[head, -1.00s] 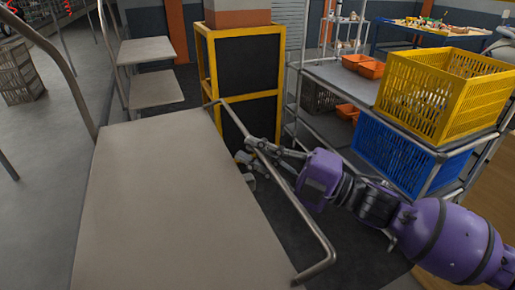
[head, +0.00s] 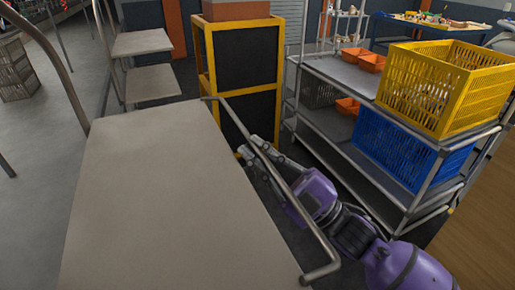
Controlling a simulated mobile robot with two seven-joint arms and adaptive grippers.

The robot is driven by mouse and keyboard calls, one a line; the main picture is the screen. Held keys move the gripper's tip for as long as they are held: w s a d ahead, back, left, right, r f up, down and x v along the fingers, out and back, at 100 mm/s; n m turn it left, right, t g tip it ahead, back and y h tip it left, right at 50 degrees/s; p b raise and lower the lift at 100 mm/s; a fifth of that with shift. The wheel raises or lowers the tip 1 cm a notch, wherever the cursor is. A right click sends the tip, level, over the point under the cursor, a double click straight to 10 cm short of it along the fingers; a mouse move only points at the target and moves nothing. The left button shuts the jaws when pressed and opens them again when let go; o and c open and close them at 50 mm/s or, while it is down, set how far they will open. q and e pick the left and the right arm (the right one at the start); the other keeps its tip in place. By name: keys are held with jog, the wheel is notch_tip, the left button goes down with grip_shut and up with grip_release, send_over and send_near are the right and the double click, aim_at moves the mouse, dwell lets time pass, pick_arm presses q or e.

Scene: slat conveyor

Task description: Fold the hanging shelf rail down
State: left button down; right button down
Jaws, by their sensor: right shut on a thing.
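The shelf rail (head: 295,202) is a bent grey metal tube along the right side of a flat beige shelf board (head: 170,195). Its two ends turn in toward the board's far right and near right corners. The rail stands out to the right of the board's edge. My right gripper (head: 256,153), on a purple arm from the lower right, is shut on the rail at its far half. The rail partly hides the fingers, so their exact grip is hard to see. My left gripper is not in view.
A yellow-framed black cabinet (head: 240,70) stands just beyond the rail's far end. A metal rack (head: 320,125) with a yellow crate (head: 445,85) and a blue crate (head: 385,145) stands to the right. Smaller beige shelves (head: 150,83) are at the back left.

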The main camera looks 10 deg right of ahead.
jog(key=shift+f, duration=0.1)
jog(key=c, duration=2.1)
grip_release()
jog(key=v, duration=1.2)
jog(key=shift+d, duration=0.1)
jog(key=shift+w, duration=0.1)
